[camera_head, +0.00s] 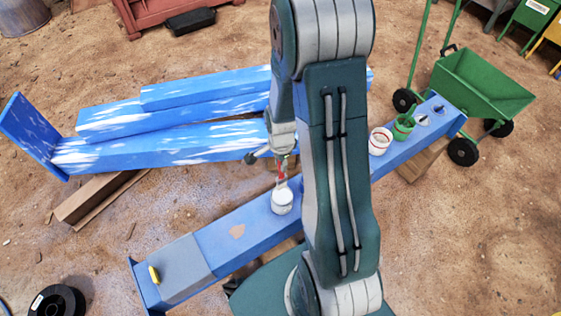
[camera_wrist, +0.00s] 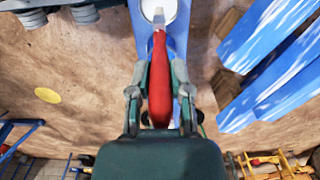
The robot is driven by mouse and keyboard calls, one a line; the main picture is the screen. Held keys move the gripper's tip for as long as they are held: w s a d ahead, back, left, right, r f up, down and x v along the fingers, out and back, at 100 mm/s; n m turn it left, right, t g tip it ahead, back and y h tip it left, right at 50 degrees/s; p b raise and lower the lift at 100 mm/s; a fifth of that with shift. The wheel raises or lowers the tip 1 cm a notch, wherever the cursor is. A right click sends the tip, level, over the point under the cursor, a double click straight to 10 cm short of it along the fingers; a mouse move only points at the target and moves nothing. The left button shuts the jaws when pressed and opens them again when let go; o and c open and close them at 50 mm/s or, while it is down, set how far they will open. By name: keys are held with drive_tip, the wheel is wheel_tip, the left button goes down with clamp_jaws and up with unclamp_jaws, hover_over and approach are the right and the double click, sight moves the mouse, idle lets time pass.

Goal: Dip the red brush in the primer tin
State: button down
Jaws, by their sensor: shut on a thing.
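My gripper (camera_head: 281,158) is shut on the red brush (camera_wrist: 160,85), with a finger on each side of the handle in the wrist view (camera_wrist: 160,70). The brush (camera_head: 281,175) points down over a white tin (camera_head: 282,204) on the blue beam. In the wrist view, the brush's pale end overlaps the mouth of this tin (camera_wrist: 158,10), which has white contents. I cannot tell whether the bristles are inside it or just above. No label is readable, so I cannot confirm that it is the primer tin.
A white tin with a red band (camera_head: 380,142) and a green container (camera_head: 403,127) stand farther along the blue beam (camera_head: 235,240). A yellow item (camera_head: 154,275) lies at its near end. White-streaked blue beams (camera_head: 160,148) lie behind. A green cart (camera_head: 480,85) stands at right.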

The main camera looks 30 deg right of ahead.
sight(281, 177)
drive_tip(key=shift+f, duration=4.15)
drive_tip(key=shift+d, duration=0.1)
drive_tip(key=shift+r, duration=1.95)
drive_tip(key=shift+r, duration=2.5)
